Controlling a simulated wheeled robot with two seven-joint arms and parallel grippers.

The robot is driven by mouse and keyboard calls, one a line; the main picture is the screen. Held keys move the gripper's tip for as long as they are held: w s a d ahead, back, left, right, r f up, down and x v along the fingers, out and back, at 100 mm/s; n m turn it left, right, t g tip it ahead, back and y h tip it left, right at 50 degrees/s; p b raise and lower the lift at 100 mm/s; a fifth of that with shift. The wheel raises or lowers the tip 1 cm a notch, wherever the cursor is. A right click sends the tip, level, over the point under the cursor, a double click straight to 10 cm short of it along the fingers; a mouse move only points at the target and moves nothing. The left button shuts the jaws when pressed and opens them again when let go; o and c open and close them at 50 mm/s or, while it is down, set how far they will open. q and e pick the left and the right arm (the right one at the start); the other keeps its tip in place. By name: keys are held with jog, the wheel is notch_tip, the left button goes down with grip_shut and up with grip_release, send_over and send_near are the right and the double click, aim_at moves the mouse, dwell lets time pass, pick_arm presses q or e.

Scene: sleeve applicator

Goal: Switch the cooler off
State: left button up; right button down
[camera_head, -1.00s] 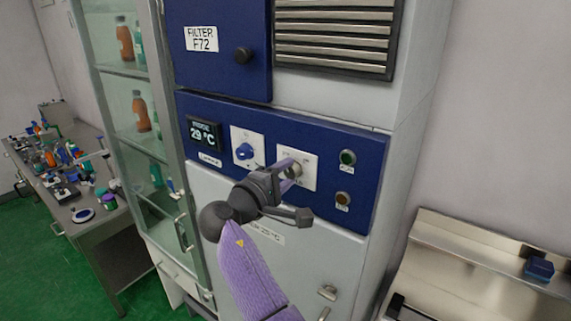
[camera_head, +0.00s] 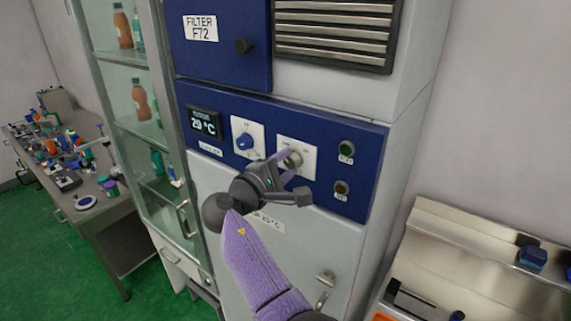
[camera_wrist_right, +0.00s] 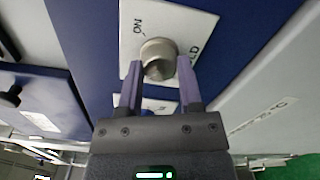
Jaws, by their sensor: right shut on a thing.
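The cooler's blue control panel (camera_head: 218,155) has a dark display (camera_head: 205,123) reading 29 °C. A round grey switch knob (camera_head: 292,160) sits on a white plate (camera_head: 309,158) to the right of a blue knob (camera_head: 244,141). My right gripper (camera_head: 288,167) is at the grey knob with its purple fingers shut on it. In the right wrist view, the fingers (camera_wrist_right: 158,80) lie on either side of the grey knob (camera_wrist_right: 159,58), and the plate shows the word ON to the knob's left. My left gripper is not in view.
A vent grille (camera_head: 335,30) and a filter door (camera_head: 225,70) are above. A glass cabinet (camera_head: 150,140) stands left, a metal counter (camera_head: 470,265) right.

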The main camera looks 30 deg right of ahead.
jog(key=shift+c, duration=1.3)
grip_release()
jog(key=shift+a, duration=0.1)
jog(key=b+v, duration=0.4)
jog(key=v, duration=0.5)
jog(key=shift+s+a, duration=0.15)
jog(key=shift+a, duration=0.2)
